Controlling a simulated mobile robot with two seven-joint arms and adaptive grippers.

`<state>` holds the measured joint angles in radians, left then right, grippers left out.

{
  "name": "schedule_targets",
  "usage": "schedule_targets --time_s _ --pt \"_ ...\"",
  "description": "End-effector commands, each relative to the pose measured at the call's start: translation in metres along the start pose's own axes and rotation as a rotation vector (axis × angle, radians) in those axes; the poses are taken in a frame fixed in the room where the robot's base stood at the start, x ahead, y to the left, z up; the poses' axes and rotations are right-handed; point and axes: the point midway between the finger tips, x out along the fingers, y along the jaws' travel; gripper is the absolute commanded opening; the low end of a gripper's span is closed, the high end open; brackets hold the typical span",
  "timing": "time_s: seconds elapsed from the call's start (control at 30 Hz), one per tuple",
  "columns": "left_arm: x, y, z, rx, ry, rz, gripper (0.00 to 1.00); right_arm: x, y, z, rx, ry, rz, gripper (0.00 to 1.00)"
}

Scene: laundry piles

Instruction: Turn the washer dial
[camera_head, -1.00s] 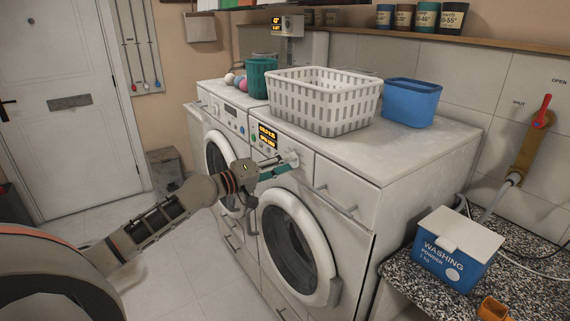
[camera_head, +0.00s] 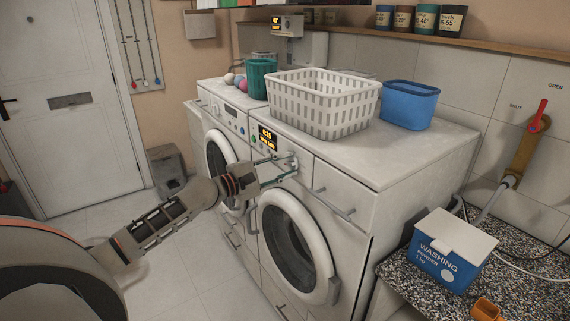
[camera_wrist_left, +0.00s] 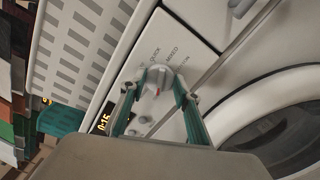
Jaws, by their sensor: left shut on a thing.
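The washer dial (camera_wrist_left: 157,82) is a round pale knob with a red mark on the front panel of the nearer washer (camera_head: 400,165). Printed words including QUICK and MIXED stand around it in the left wrist view. My left gripper (camera_head: 284,168) reaches the panel from the left, and its two teal fingers (camera_wrist_left: 156,90) stand on either side of the dial, shut on it. In the head view the dial is mostly hidden by the fingertips. The lit display (camera_head: 267,138) beside the dial reads 0:15 on its top line. My right gripper is out of view.
A white basket (camera_head: 322,103), a blue tub (camera_head: 409,104) and a teal cup (camera_head: 262,79) stand on the machines. The round washer door (camera_head: 292,245) is below the panel. A washing powder box (camera_head: 452,250) sits on the speckled counter at right.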

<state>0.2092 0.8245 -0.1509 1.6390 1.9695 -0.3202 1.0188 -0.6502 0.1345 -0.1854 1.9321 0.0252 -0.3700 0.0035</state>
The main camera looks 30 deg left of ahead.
Motion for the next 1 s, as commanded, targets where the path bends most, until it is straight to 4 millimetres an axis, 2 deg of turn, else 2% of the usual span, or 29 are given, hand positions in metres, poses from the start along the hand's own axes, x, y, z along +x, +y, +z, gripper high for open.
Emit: schedule_targets --time_s 0.33,0.87,0.9,0.93,1.0 --pt "0.0000 0.0018 -0.0003 -0.129 0.001 0.002 0.10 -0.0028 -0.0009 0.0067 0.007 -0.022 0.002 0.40" --pt "0.0001 0.0015 -0.0003 -0.148 0.001 0.003 0.10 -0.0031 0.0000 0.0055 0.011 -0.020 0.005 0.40" --pt "0.0001 0.0015 -0.0003 -0.148 0.000 0.002 0.42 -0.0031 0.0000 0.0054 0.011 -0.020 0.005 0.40" --pt "0.0001 0.0014 -0.0003 -0.148 0.000 0.002 0.48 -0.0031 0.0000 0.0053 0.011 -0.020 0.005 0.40" --pt "0.0001 0.0012 -0.0002 -0.147 0.000 0.002 0.48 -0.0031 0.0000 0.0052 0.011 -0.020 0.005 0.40"
